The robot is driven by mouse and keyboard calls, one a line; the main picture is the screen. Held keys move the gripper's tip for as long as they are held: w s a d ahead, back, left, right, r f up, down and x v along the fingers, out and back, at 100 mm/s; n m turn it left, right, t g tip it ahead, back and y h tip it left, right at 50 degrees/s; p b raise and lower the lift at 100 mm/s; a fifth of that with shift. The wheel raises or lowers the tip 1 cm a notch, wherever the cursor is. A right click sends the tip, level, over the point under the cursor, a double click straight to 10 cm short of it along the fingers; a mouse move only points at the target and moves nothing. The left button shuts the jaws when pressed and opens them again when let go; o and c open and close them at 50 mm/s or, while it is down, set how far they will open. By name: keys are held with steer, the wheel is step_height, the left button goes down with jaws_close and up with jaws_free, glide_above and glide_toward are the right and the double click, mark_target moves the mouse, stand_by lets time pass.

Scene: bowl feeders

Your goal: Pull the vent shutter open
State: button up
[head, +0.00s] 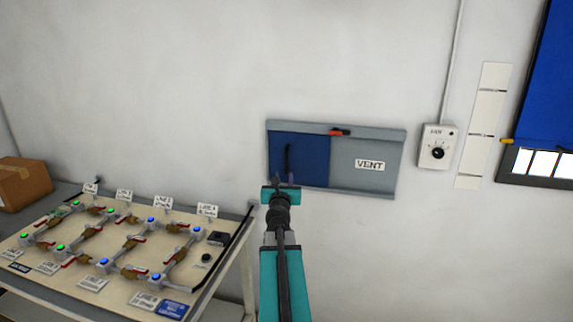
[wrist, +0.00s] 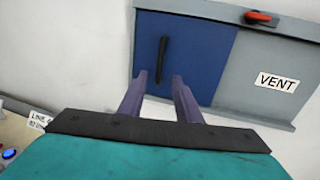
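The vent shutter (head: 309,160) is a blue panel on the left part of a grey wall frame (head: 368,183) labelled VENT. It also shows in the wrist view (wrist: 200,60), with a dark upright handle (wrist: 162,59) near its left side. An orange-red latch lever (head: 340,132) sits on the frame's top rail, near the shutter's right edge; it also shows in the wrist view (wrist: 260,17). My gripper (wrist: 158,80) is open and empty, its two purple fingers apart.
A bench (head: 75,288) with pipes, valves and labels stands at the lower left. A cardboard box (head: 24,184) is at the far left. A dial box marked FAN (head: 437,148) and a blue blind (head: 550,85) are to the right. The wall around the vent is clear.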

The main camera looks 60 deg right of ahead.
mark_target(287, 161)
steer(key=shift+d, duration=0.2)
steer(key=shift+p+x, duration=0.3)
steer(key=shift+x, duration=6.45)
